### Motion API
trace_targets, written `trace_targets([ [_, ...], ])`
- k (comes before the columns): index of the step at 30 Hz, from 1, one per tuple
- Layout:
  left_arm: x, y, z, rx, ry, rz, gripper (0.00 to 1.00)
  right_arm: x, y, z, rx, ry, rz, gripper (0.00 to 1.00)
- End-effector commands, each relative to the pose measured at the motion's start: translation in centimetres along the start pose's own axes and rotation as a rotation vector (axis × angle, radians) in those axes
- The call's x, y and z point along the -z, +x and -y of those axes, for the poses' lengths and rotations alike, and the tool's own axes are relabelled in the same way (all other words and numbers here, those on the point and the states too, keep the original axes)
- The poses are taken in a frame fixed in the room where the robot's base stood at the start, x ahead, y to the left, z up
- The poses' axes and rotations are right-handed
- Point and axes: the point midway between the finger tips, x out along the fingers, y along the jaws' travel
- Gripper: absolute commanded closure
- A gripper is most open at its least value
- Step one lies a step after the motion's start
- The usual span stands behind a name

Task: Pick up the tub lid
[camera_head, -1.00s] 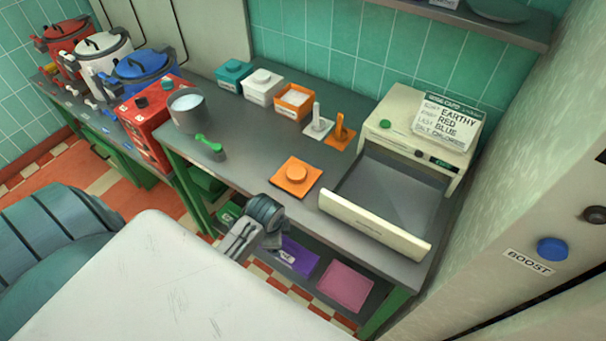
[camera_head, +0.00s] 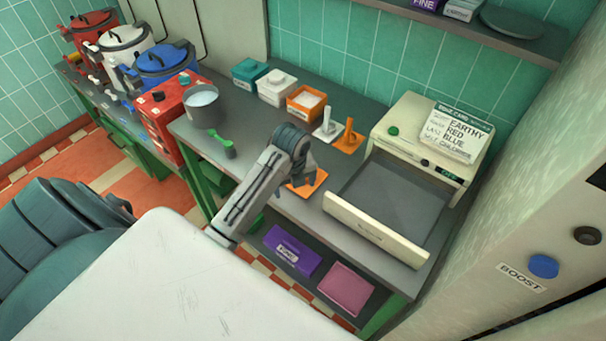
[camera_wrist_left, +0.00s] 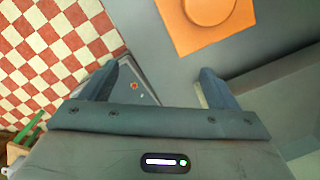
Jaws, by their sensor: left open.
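The orange tub lid (camera_head: 314,186), a flat square with a round knob, lies on the grey bench (camera_head: 245,190). My left gripper (camera_head: 304,177) is over it and hides most of it in the head view. In the left wrist view the lid (camera_wrist_left: 232,22) is at the top edge, partly cut off, ahead of the fingertips. The open orange tub (camera_head: 303,110) with white contents stands at the back of the bench. My right gripper is not in view.
A cream machine with an open tray (camera_head: 375,230) stands to the right of the lid. White (camera_head: 326,132) and orange (camera_head: 348,141) upright-handled pieces stand behind it. A metal pot (camera_head: 203,112) and green scoop (camera_head: 223,146) are to the left. Bare bench lies between scoop and tub.

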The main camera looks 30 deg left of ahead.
Motion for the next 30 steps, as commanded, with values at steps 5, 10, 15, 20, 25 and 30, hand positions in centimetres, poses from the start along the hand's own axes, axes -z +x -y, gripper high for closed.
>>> trace_targets([
  [5,-4.4,-2.1,2.9,-0.017,0.392,-0.040,0.18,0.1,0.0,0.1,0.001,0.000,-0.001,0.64],
  [10,-7.0,-3.8,4.5,-0.016,0.671,-0.078,0.18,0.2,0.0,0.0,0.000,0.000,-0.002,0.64],
  [15,-8.0,-4.6,5.1,-0.010,0.800,-0.097,0.18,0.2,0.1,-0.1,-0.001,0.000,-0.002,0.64],
  [20,-8.0,-3.8,5.1,-0.010,0.818,-0.101,0.18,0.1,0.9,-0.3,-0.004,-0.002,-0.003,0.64],
  [25,-7.8,-1.7,5.0,-0.010,0.816,-0.100,0.18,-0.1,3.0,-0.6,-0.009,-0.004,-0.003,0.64],
  [30,-7.7,0.4,4.9,-0.009,0.815,-0.099,0.18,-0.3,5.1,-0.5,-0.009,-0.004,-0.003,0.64],
])
